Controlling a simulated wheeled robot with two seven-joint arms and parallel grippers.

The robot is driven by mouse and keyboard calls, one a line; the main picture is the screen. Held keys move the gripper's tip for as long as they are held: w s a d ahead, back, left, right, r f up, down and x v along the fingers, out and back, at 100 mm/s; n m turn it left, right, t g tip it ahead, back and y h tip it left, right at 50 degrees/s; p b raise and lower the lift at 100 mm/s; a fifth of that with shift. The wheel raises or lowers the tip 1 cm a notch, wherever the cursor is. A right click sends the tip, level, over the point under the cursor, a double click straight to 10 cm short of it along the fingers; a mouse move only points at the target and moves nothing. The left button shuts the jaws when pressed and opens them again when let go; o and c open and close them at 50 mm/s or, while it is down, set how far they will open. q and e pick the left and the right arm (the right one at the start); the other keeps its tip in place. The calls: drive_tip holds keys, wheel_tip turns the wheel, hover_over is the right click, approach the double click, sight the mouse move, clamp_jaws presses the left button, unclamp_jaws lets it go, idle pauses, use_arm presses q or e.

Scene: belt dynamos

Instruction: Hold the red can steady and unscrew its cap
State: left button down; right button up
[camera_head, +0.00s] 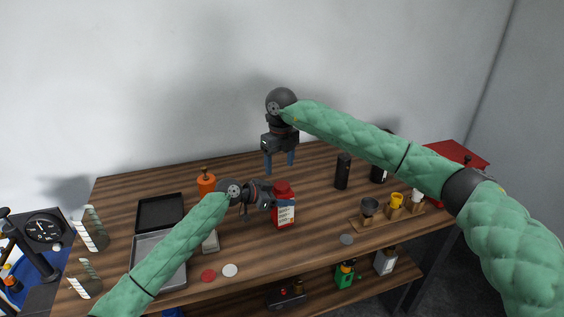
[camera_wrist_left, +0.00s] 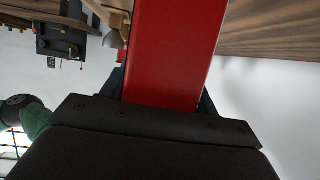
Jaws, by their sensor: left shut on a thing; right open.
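The red can (camera_head: 284,218) stands upright on the wooden table, with a pale label on its front and a red cap (camera_head: 282,187) on top. My left gripper (camera_head: 272,201) is shut on the can from its left side. In the left wrist view the can's red side (camera_wrist_left: 172,55) fills the middle, close up between the fingers, whose tips are hidden. My right gripper (camera_head: 280,163) points down, open and empty, above and slightly behind the cap, apart from it.
An orange container (camera_head: 206,185) and an open grey case (camera_head: 144,247) are on the left. A black cylinder (camera_head: 342,171) and a wooden rack (camera_head: 362,222) with several small items are on the right. Flat discs (camera_head: 230,270) lie near the front edge.

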sight(282, 185)
drive_tip(key=m, duration=0.7)
drive_tip(key=shift+d+r, duration=0.1)
drive_tip(key=shift+d, duration=0.05)
drive_tip(key=m, duration=0.5)
drive_tip(key=shift+w+d+m, duration=0.1)
drive_tip(key=shift+m, duration=0.2)
drive_tip(key=m, duration=0.6)
drive_tip(key=shift+d+m, duration=0.1)
drive_tip(key=shift+m, duration=0.3)
drive_tip(key=m, duration=0.7)
drive_tip(key=shift+f, duration=4)
drive_tip(key=c, duration=1)
drive_tip(key=shift+c, duration=0.2)
